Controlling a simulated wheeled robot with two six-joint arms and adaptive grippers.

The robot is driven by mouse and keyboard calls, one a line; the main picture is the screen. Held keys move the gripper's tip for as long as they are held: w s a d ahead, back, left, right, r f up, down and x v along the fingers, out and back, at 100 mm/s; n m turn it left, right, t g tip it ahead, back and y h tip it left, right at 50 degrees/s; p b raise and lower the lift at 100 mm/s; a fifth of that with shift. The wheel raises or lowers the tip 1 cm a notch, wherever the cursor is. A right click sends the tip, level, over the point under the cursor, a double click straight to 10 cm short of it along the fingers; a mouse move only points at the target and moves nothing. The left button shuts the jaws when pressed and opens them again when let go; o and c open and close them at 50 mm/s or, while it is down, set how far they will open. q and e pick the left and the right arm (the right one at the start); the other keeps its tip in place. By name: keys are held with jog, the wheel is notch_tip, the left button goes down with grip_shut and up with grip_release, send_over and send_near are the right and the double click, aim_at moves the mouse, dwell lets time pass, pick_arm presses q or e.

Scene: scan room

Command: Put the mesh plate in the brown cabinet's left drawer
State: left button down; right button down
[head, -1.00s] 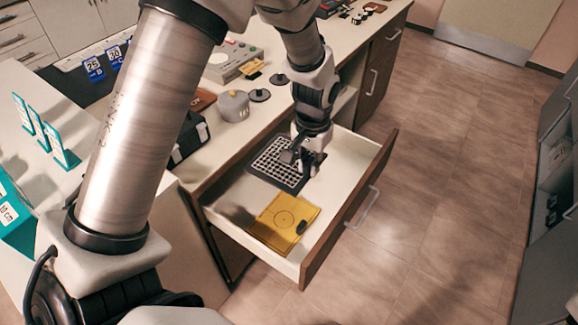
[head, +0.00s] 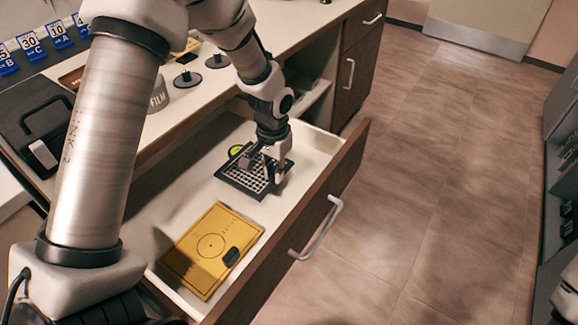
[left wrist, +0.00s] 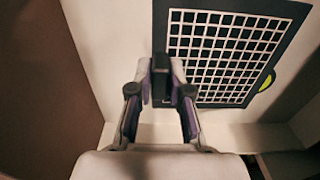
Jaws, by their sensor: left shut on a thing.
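The mesh plate (head: 242,178) is a dark, square-framed plate with a light grid. My left gripper (head: 268,170) is shut on its edge, inside the outline of the open drawer. In the left wrist view the fingers (left wrist: 161,82) close on a dark tab at the side of the mesh plate (left wrist: 225,55). I cannot tell whether the plate touches the drawer floor. The brown-fronted drawer (head: 325,178) is pulled out and pale inside. My right gripper is not in view.
A yellow plate (head: 208,245) with a circle mark and a dark tab lies in the near part of the drawer. A yellow-green round thing (head: 236,150) shows behind the mesh plate. A grey can (head: 156,98) and black stands (head: 187,80) are on the counter.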

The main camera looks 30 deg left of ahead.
pick_arm(q)
jog(key=w+d, duration=0.2)
jog(key=w, duration=0.1)
jog(key=w+d+f, duration=0.1)
jog(key=w, duration=0.1)
notch_tip(320, 180, down, 3)
jog(key=shift+f+b, duration=0.15)
jog(key=shift+b, duration=0.4)
jog(key=shift+f, duration=0.1)
jog(key=c, duration=1.1)
grip_release()
notch_tip(320, 180, up, 12)
jog(key=p, duration=0.2)
jog(key=shift+r, duration=0.2)
jog(key=shift+d, duration=0.1)
